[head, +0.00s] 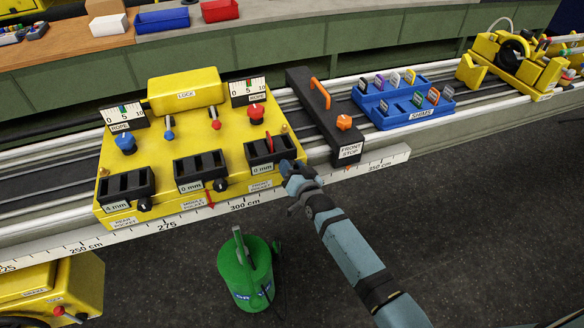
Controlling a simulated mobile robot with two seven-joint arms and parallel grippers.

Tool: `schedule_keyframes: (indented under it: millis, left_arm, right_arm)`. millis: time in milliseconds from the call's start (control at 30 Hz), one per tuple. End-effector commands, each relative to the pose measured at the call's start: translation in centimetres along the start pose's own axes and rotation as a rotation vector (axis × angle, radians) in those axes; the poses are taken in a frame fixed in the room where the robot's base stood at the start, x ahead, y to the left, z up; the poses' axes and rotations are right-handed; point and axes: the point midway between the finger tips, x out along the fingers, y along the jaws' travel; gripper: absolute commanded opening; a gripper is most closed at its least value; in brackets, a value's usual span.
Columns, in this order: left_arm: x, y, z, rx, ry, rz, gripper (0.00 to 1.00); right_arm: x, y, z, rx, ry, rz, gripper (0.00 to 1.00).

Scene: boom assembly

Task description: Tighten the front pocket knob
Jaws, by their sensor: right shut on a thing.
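The yellow fixture (232,133) sits on the rail in the head view, with three black pockets along its front edge. The front pocket (262,150) is the rightmost one, and its label reads 0 mm. My right gripper (290,170) is at the lower right corner of this pocket, shut on the front pocket knob. The gripper hides the knob. The matching black knobs of the middle pocket (221,186) and rear pocket (144,204) are in plain view. My left gripper is not in view.
The black front stop (322,112) with its orange handle stands just right of the fixture. A blue shims tray (405,103) is further right. A ruler strip (375,164) runs along the front edge. A green canister (245,275) stands on the floor below.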

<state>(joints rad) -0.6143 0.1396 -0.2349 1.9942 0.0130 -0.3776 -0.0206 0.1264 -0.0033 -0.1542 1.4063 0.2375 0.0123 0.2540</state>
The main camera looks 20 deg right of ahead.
Motion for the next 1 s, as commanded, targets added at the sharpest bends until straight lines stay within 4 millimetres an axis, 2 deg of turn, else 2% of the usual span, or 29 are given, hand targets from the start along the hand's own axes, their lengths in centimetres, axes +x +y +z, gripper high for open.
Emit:
schedule_keyframes:
  millis: [433, 467, 500, 833, 1000]
  left_arm:
    - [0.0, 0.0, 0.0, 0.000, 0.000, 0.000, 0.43]
    - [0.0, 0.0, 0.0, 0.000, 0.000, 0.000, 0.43]
    - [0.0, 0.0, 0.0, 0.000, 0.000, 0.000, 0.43]
    - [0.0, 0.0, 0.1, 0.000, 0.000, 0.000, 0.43]
    - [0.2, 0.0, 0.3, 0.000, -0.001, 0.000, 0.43]
  right_arm:
    - [0.0, 0.0, 0.0, 0.011, 0.001, -0.001, 0.20]
    - [0.0, 0.0, 0.0, 0.011, 0.001, -0.001, 0.46]
    - [0.0, 0.0, 0.0, 0.011, 0.000, -0.001, 0.55]
    - [-0.3, 0.0, 0.1, 0.010, 0.000, 0.000, 0.55]
    - [-2.5, 0.1, 0.2, 0.010, -0.001, 0.000, 0.55]
